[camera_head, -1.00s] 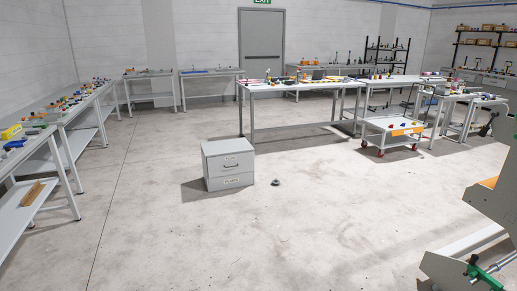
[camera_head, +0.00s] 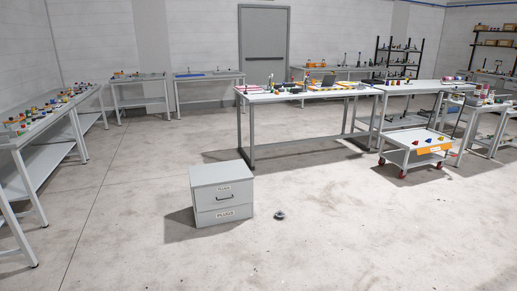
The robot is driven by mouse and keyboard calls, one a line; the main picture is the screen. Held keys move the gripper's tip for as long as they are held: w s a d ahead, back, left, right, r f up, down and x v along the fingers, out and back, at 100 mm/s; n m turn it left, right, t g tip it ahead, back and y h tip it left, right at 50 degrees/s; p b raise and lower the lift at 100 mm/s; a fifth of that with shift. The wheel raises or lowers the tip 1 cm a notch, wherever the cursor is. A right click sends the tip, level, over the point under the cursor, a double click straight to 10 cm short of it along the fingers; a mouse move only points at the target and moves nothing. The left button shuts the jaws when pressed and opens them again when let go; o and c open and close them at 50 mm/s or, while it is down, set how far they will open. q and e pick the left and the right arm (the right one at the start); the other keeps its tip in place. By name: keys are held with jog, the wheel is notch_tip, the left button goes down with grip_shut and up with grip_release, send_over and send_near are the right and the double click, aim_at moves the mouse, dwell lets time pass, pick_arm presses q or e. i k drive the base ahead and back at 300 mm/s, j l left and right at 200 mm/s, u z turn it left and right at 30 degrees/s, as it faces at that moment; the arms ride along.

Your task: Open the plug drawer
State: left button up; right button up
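A small light grey two-drawer cabinet (camera_head: 221,194) stands on the floor a little left of the picture's middle. Neither of my grippers shows in this view.
A small dark round object (camera_head: 280,216) lies on the floor right of the cabinet. A long table (camera_head: 310,92) stands behind it, a red-wheeled cart (camera_head: 410,160) to the right, workbenches (camera_head: 40,130) along the left. The floor in front of the cabinet is clear.

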aim_at(209, 198)
jog(key=i, duration=1.85)
